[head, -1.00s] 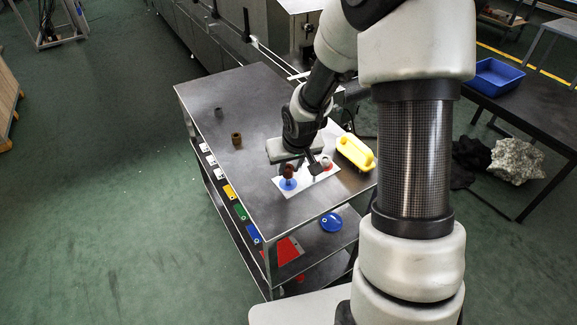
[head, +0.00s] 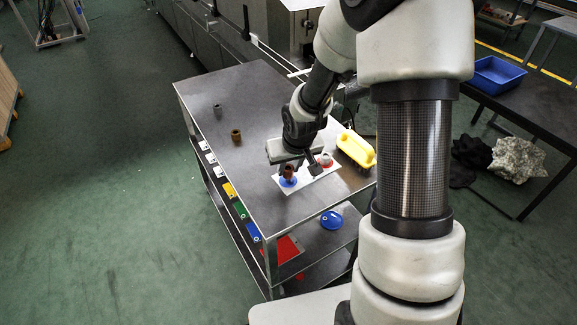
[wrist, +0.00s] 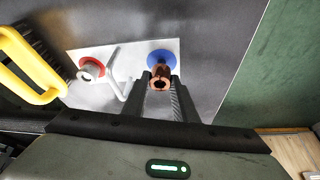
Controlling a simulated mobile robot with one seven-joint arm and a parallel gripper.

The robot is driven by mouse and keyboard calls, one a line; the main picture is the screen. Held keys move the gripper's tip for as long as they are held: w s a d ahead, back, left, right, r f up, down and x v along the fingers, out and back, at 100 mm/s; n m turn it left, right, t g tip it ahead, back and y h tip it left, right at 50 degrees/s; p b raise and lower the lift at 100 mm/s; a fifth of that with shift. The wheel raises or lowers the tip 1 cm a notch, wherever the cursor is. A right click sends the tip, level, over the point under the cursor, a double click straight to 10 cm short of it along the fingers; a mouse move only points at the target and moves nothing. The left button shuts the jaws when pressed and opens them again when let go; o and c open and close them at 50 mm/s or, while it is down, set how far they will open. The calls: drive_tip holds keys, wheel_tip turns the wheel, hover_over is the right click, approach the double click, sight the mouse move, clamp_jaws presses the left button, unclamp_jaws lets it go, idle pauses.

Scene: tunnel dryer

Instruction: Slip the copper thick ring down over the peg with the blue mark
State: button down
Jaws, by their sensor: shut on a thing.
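The copper thick ring (wrist: 161,82) is between the two fingers of my gripper (wrist: 163,92) in the wrist view. It also shows in the head view (head: 289,172). My gripper is shut on it. The ring is directly over the round blue mark (wrist: 161,57) on the white plate (wrist: 135,62), which shows in the head view too (head: 288,183). The peg at the blue mark is hidden behind the ring and fingers. I cannot tell whether the ring is around the peg or just above it.
A red mark (wrist: 91,63) with a pale grey ring-like piece is on the same plate. A yellow handled object (head: 356,149) stands beside the plate. A brown ring (head: 236,135) and a grey ring (head: 217,108) stand farther left. The cart top (head: 240,90) is otherwise mostly clear.

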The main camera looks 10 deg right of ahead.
drive_tip(key=shift+f+b, duration=0.9)
drive_tip(key=shift+f, duration=0.25)
drive_tip(key=c, duration=1.4)
unclamp_jaws()
drive_tip(key=shift+o, duration=0.2)
drive_tip(key=p+v, duration=0.6)
drive_tip(key=v, duration=1.1)
drive_tip(key=shift+r, duration=0.25)
drive_tip(key=shift+s, duration=0.1)
